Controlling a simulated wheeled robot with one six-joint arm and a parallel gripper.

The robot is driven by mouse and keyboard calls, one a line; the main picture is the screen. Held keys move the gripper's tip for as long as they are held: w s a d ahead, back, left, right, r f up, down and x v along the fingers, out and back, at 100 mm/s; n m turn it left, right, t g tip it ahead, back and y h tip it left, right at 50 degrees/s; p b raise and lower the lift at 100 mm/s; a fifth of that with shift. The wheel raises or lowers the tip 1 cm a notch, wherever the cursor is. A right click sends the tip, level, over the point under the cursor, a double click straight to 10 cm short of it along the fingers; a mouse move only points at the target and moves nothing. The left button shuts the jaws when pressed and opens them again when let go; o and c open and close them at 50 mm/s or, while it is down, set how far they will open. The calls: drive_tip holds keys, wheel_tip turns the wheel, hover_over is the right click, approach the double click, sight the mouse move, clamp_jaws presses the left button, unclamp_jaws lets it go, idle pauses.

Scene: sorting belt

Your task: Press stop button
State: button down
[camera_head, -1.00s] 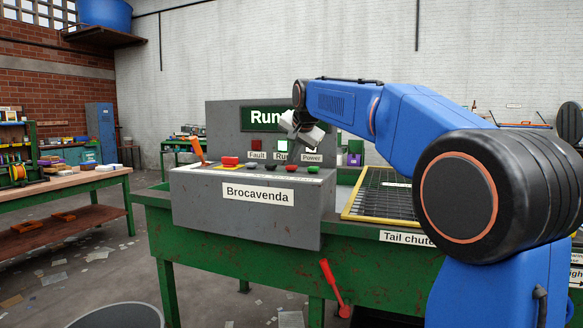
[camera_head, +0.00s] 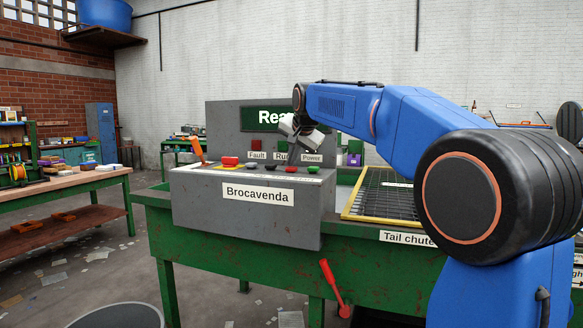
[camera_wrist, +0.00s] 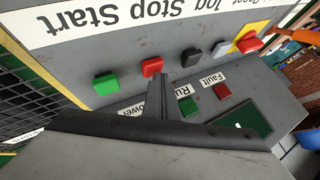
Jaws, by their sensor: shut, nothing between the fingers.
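The stop button is the small red button (camera_wrist: 152,66) under the "Stop" label in the wrist view. In the head view it is the red button (camera_head: 291,169) on the grey console, left of the green start button (camera_head: 313,169). My gripper (camera_wrist: 161,77) is shut and empty, its tips right beside the stop button on the lamp side. In the head view my gripper (camera_head: 291,160) is just above and behind that button. I cannot tell whether the tips touch it. The Run lamp (camera_wrist: 187,106) looks unlit.
A black button (camera_wrist: 191,56), a grey-white one (camera_wrist: 221,49) and a larger red one on a yellow plate (camera_wrist: 249,42) continue the row. An orange-handled tool (camera_head: 198,150) leans at the console's left end. A yellow-framed grid (camera_head: 385,195) lies to the right.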

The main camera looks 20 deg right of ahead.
sight(293, 168)
idle(0.3)
drive_tip(key=shift+r, duration=0.9)
drive_tip(key=shift+r, duration=0.1)
drive_tip(key=shift+r, duration=2.4)
